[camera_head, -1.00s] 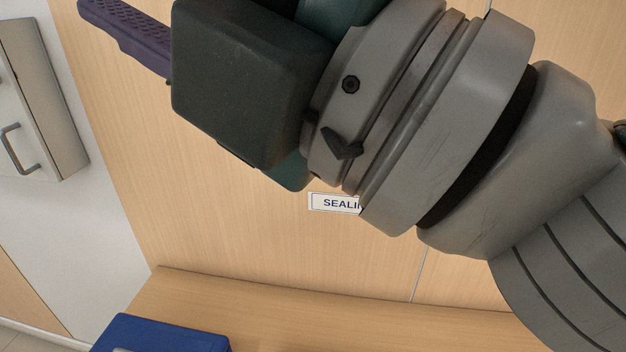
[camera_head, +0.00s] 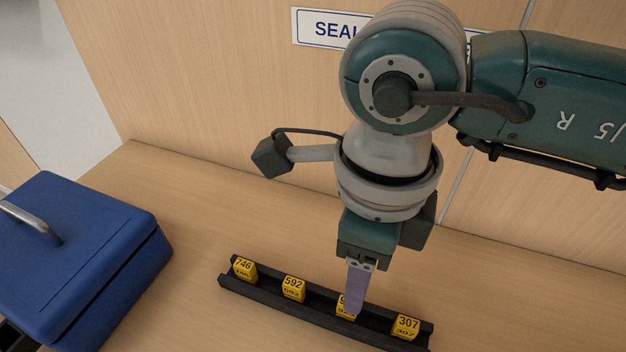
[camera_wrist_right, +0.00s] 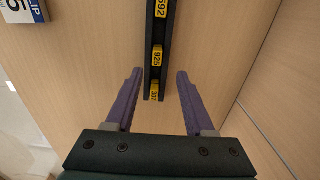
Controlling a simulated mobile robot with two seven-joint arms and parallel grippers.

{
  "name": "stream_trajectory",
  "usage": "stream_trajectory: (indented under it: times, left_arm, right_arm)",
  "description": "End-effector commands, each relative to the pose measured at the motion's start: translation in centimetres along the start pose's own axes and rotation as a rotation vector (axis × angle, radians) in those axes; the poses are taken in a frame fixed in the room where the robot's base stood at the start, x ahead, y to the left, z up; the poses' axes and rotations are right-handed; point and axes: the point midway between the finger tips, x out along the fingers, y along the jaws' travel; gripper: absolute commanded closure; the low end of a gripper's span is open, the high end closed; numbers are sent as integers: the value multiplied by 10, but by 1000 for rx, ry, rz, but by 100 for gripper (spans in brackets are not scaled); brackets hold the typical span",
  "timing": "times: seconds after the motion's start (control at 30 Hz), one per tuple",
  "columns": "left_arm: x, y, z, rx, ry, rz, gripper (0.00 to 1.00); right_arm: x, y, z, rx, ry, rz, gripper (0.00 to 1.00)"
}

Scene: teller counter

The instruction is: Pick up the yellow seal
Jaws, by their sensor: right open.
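Several yellow seals sit in a row in a black rack (camera_head: 268,298) on the counter: seal 746 (camera_head: 244,269), seal 592 (camera_head: 293,289), seal 925 (camera_wrist_right: 157,56) and seal 307 (camera_head: 407,326). My right gripper (camera_head: 355,297) points down at the rack, open, with purple fingers. In the head view a finger partly hides the third seal (camera_head: 345,308). In the right wrist view the fingers (camera_wrist_right: 158,76) are spread on either side of the rack, with nothing between them touching either finger. I cannot tell the exact height above the seals. My left gripper is out of view.
A blue case (camera_head: 75,255) with a metal handle stands on the counter at left. A wooden panel with a partly hidden sign (camera_head: 322,28) rises behind. Bare counter lies between the case and rack. A white and blue item (camera_wrist_right: 27,10) shows top left in the wrist view.

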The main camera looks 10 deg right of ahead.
Motion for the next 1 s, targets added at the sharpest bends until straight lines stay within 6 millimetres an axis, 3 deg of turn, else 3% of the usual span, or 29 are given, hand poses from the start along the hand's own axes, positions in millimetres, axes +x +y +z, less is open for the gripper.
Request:
stream_trajectory:
  times: [0.43, 0.73, 1.0]
  left_arm:
    - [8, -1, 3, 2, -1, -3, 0]
    - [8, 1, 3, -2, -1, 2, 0]
    - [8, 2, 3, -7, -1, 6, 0]
  right_arm:
    - [57, 6, 7, 0, -2, 4, 46]
    - [62, 6, 7, -1, -4, 3, 46]
    - [62, 6, 7, -1, -4, 3, 76]
